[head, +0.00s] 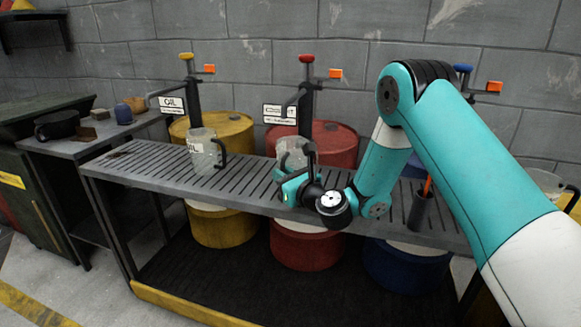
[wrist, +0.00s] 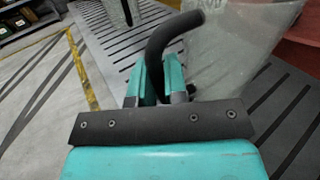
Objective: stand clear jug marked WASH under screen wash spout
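A clear jug (head: 292,150) with a black handle is at the middle of the slatted bench, by the red drum and its spout. It also shows in the wrist view (wrist: 235,45); its marking is too cut off to read. My gripper (head: 308,180) is at this jug's handle. In the wrist view my fingers (wrist: 158,85) close on either side of the black handle. I cannot tell whether the jug touches the bench. A spout with a blue knob (head: 463,69) and an orange tag is at the right; its sign and lower part are hidden behind my arm.
A jug marked OIL (head: 203,152) stands under the yellow-knobbed spout. Another clear jug (head: 546,182) is at the far right. A dark cup (head: 420,210) with an orange stick stands near the bench's (head: 130,160) front, right of my gripper. Bench slats between the jugs are clear.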

